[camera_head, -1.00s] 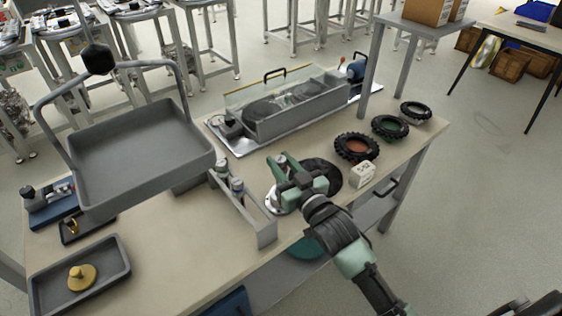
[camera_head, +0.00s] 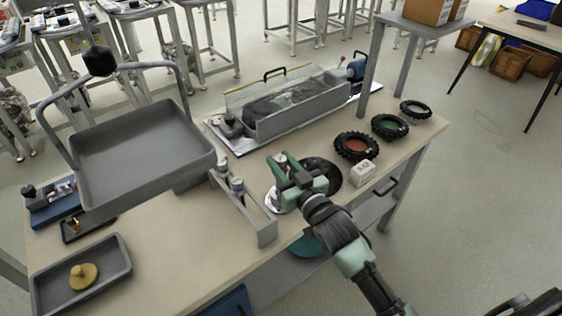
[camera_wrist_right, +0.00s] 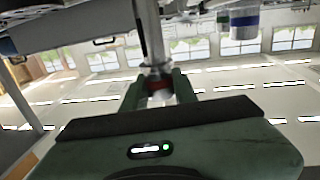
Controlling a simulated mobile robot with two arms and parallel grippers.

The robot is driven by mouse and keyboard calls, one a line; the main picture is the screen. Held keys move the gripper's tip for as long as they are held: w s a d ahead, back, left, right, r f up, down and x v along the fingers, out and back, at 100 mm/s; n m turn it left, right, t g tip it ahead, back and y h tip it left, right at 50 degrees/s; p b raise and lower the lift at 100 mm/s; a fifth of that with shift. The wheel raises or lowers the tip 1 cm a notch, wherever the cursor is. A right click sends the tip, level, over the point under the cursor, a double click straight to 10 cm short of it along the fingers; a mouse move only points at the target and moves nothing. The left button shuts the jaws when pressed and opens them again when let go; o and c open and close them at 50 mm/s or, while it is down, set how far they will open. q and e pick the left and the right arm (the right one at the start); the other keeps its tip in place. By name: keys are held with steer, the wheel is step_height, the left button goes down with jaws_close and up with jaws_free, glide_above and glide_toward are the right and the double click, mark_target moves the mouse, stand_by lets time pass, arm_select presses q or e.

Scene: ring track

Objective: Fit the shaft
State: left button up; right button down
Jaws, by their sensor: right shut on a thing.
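My right gripper (camera_head: 285,167) is at the middle of the workbench, above a pale round plate (camera_head: 272,203). In the right wrist view its green fingers (camera_wrist_right: 159,88) are shut on a grey metal shaft (camera_wrist_right: 148,30). A reddish band shows on the shaft between the fingers. The shaft's far end is not clear in either view. A dark disc (camera_head: 325,172) lies just behind the gripper, partly hidden by it. A grey bracket rail (camera_head: 250,212) with small posts stands left of the gripper. My left gripper is not in view.
A clear-covered machine (camera_head: 290,108) stands at the back. Several black toothed rings, including a red-centred one (camera_head: 356,147), lie to the right near a white block (camera_head: 362,174).

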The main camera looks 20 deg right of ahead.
steer(key=shift+r+p, duration=0.15)
steer(key=shift+p, duration=0.35)
stand_by(0.7)
steer(key=shift+f+b, duration=1.7)
steer(key=shift+f, duration=0.95)
steer(key=c, duration=1)
jaws_free()
steer(key=shift+r, duration=0.1)
steer(key=shift+c, duration=0.2)
steer(key=shift+s+f, duration=0.1)
steer(key=shift+f, duration=0.1)
steer(key=s+d+b, duration=0.1)
steer(key=s, duration=0.6)
steer(key=shift+s+d+r, duration=0.15)
steer(key=shift+s+d, duration=0.1)
steer(key=shift+s, duration=0.05)
